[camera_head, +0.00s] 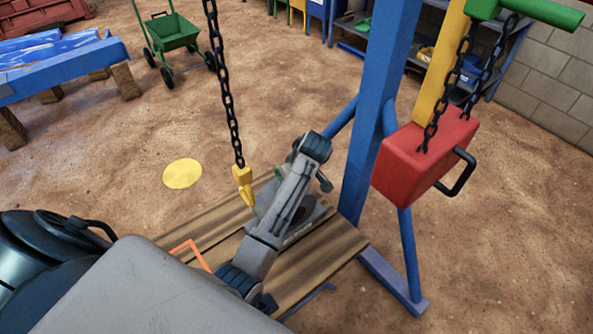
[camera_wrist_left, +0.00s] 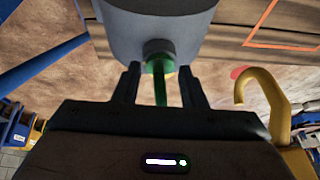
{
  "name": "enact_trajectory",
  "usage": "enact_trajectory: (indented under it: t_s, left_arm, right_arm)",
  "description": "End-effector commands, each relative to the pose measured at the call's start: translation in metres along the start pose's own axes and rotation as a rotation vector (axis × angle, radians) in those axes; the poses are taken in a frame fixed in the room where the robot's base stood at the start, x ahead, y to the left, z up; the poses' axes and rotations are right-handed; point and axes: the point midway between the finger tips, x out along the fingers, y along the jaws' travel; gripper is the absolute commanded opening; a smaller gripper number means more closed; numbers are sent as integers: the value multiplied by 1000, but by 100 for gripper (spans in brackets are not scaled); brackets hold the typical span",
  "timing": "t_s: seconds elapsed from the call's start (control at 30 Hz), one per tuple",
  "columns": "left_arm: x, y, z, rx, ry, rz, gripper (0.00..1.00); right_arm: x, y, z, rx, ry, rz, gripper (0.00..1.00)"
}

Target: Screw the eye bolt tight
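The green eye bolt (camera_wrist_left: 160,78) stands at the end of a grey rounded part (camera_wrist_left: 155,22), with a grey collar (camera_wrist_left: 158,48) at its base, in the left wrist view. My left gripper (camera_wrist_left: 162,90) is open, with one finger on each side of the eye bolt and a visible gap at both sides. In the head view my left arm hides most of the grey part and the gripper; only bits of green show beside the arm. My right gripper is not in view.
A yellow hook (camera_head: 243,182) hangs on a black chain (camera_head: 227,95) close to my left arm; the hook also shows in the left wrist view (camera_wrist_left: 270,100). Wooden planks (camera_head: 330,250) lie below.

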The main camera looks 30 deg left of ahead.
Motion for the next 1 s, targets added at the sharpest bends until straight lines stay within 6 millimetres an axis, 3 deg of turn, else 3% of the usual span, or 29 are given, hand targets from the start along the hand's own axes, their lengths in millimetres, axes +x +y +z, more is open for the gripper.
enact_trajectory:
  t_s: [0.17, 0.5, 0.7, 1.0]
  left_arm:
    - [16, 0, 0, 1, 0, 0, 38]
    - [21, 0, 0, 0, 0, 1, 38]
    - [21, 0, 0, 0, 0, 1, 0]
    - [20, -1, 0, 12, 0, 4, 0]
  right_arm:
    - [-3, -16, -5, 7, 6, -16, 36]
    - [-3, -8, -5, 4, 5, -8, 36]
    - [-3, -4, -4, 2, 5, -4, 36]
    - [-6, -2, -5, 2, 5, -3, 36]
